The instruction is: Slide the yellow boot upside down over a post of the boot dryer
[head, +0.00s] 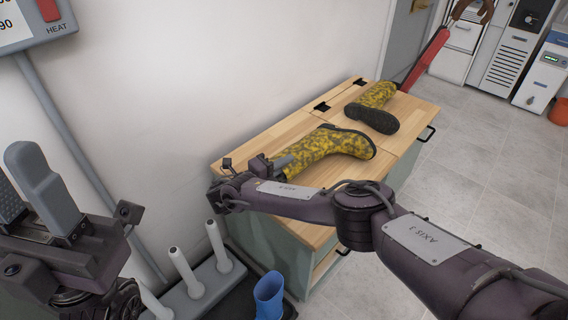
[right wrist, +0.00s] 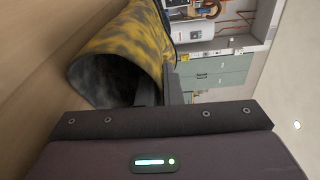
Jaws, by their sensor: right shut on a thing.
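A yellow and dark mottled boot (head: 325,147) lies on its side on the wooden cabinet top, its dark sole to the right. My right gripper (head: 281,163) is shut on the rim of its shaft. The right wrist view shows the boot's open dark mouth (right wrist: 115,75) beside the fingers (right wrist: 163,92). A second boot of the same pattern (head: 377,97) lies farther back, sole towards me. The boot dryer's pale upright posts (head: 186,272) stand at the lower left, apart from the boots. My left gripper (head: 28,190) is raised at the left, open and empty.
A blue boot (head: 268,298) stands on a dark mat right of the dryer. The wooden-topped cabinet (head: 232,169) stands against the white wall. A red tool with a brown claw (head: 428,58) is behind the far boot.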

